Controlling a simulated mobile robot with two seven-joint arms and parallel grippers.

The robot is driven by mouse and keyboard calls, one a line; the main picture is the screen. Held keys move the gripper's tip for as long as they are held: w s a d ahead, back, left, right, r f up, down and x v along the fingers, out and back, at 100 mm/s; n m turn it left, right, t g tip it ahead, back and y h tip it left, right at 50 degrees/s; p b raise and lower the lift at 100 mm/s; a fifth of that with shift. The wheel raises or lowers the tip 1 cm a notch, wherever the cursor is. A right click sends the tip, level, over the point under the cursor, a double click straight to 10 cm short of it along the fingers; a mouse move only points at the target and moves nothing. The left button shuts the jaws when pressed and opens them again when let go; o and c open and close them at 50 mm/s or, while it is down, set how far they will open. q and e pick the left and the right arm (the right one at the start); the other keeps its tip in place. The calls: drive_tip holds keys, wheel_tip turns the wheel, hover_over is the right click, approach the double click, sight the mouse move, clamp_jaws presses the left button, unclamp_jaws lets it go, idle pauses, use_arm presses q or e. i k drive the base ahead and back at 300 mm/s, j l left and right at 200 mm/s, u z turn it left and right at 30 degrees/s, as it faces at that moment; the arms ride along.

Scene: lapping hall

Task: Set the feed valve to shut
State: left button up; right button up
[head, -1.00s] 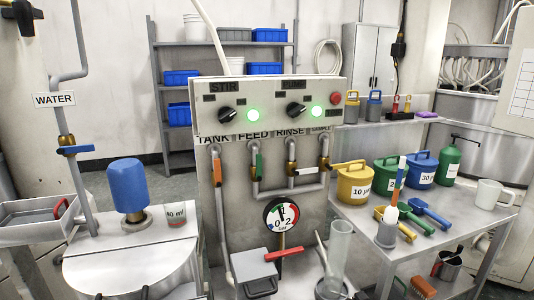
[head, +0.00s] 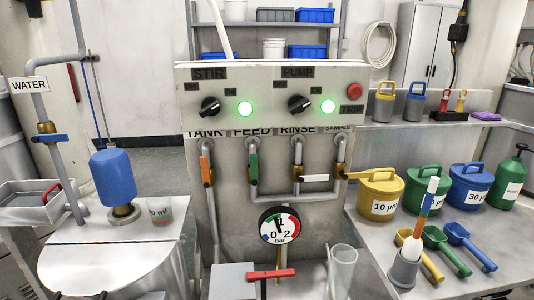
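The feed valve's green lever (head: 253,166) hangs on the second pipe under the FEED label (head: 252,132) in the head view. The lever points up and down, in line with its pipe. To its left, the orange tank lever (head: 206,171) is also in line with its pipe. To its right, the white rinse lever (head: 314,178) lies level, across its pipe. Neither of my grippers shows in the view, and nothing touches the feed lever.
Above the valves is a panel (head: 270,76) with two knobs, two lit green lamps and a red button (head: 354,90). A gauge (head: 280,226) and a red lever (head: 271,274) are below. Tubs and scoops stand on the right bench (head: 500,232). A blue-topped vessel (head: 113,178) is left.

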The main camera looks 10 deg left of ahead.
sight(253, 158)
drive_tip(key=i+l, duration=0.25)
drive_tip(key=l, duration=0.15)
drive_tip(key=i+l+u, duration=0.15)
drive_tip(key=i+l, duration=0.35)
drive_tip(key=l, duration=0.35)
